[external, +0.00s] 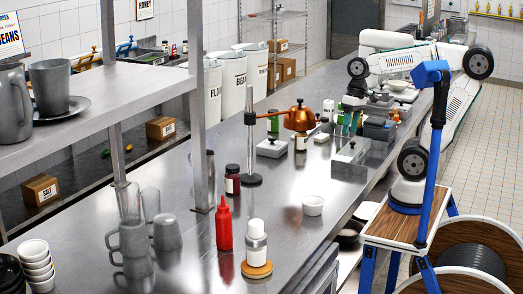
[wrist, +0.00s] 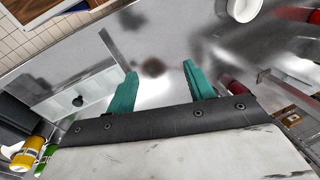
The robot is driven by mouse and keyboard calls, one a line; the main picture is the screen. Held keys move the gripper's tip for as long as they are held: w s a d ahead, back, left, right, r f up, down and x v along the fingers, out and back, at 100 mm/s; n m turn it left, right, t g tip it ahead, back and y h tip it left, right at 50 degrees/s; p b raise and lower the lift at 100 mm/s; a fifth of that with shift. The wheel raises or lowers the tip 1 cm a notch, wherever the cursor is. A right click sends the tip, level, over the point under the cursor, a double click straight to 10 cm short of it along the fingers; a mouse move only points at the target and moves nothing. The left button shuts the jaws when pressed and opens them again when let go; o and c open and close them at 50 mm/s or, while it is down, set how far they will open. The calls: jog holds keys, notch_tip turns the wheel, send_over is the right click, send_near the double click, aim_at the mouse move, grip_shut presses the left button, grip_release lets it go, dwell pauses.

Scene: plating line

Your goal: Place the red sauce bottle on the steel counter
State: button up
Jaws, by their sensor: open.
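The red sauce bottle (external: 224,226) stands upright on the steel counter (external: 190,245), near the front of the external view, left of a white-capped bottle. In the wrist view a red shape at the top right edge (wrist: 296,14) may be the same bottle, but it is cut off. My gripper (wrist: 159,69) has its two teal fingers spread wide, with nothing held between them. In the external view my gripper (external: 347,120) is farther back over the counter, well apart from the red bottle; its fingers are small there and partly lost among other things.
The white-capped bottle (external: 256,243) stands on a round wooden board. A white bowl (external: 312,205), a dark red jar (external: 232,180), a stand (external: 250,150) and a copper lamp (external: 299,117) are on the counter. Grey mugs (external: 166,232) and shelf posts are at left. Bare steel lies around the bowl.

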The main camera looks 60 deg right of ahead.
jog(key=s+d+f+n+h, duration=0.1)
jog(key=s+d+f+h, duration=0.1)
jog(key=s+d, duration=0.3)
jog(key=shift+s+d+f+n+t, duration=0.3)
jog(key=shift+s+d, duration=0.1)
jog(key=shift+d, duration=0.35)
